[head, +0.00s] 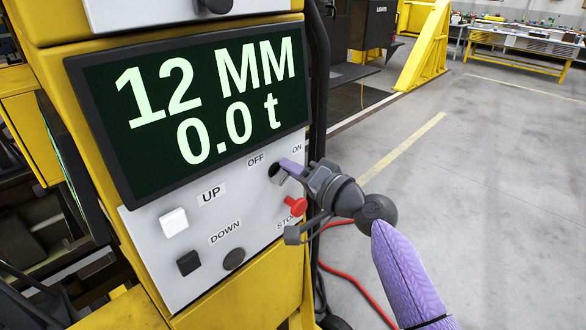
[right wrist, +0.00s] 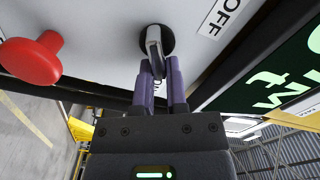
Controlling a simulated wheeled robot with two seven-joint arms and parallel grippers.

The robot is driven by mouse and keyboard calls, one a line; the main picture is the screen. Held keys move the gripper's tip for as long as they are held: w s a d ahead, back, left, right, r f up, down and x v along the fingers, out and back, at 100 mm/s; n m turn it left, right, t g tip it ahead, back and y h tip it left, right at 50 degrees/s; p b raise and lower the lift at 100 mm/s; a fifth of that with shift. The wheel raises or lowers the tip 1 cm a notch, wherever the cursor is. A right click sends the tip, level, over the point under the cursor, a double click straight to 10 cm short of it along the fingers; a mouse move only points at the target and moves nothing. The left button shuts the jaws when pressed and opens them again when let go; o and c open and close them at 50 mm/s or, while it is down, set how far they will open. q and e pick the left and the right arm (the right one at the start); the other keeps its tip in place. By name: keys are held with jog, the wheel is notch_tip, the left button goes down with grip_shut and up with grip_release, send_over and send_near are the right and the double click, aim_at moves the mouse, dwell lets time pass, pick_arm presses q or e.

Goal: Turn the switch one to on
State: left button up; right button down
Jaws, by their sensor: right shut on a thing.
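The switch (head: 274,171) is a round black dial with a light grey lever, set on the white panel between the OFF label (head: 256,160) and the ON label (head: 297,149). My right gripper (head: 287,166) reaches it from the right and partly covers it. In the right wrist view the lever (right wrist: 153,42) stands out from the black dial, and the purple fingers of my right gripper (right wrist: 161,84) are closed on its outer end. The exact angle of the lever is hard to tell. My left gripper is not in view.
A red stop button (head: 296,206) sits just below the switch, close to my gripper. A white UP button (head: 174,222) and a black DOWN button (head: 189,263) are lower left. A display (head: 200,110) reads 12 MM and 0.0 t. A red cable lies on open floor at right.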

jog(key=c, duration=0.7)
grip_release()
jog(key=shift+f, duration=0.1)
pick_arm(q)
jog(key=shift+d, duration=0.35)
pick_arm(e)
jog(key=shift+o, duration=0.2)
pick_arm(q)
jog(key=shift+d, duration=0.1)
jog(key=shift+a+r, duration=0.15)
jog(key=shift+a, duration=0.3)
pick_arm(e)
jog(key=v, duration=1)
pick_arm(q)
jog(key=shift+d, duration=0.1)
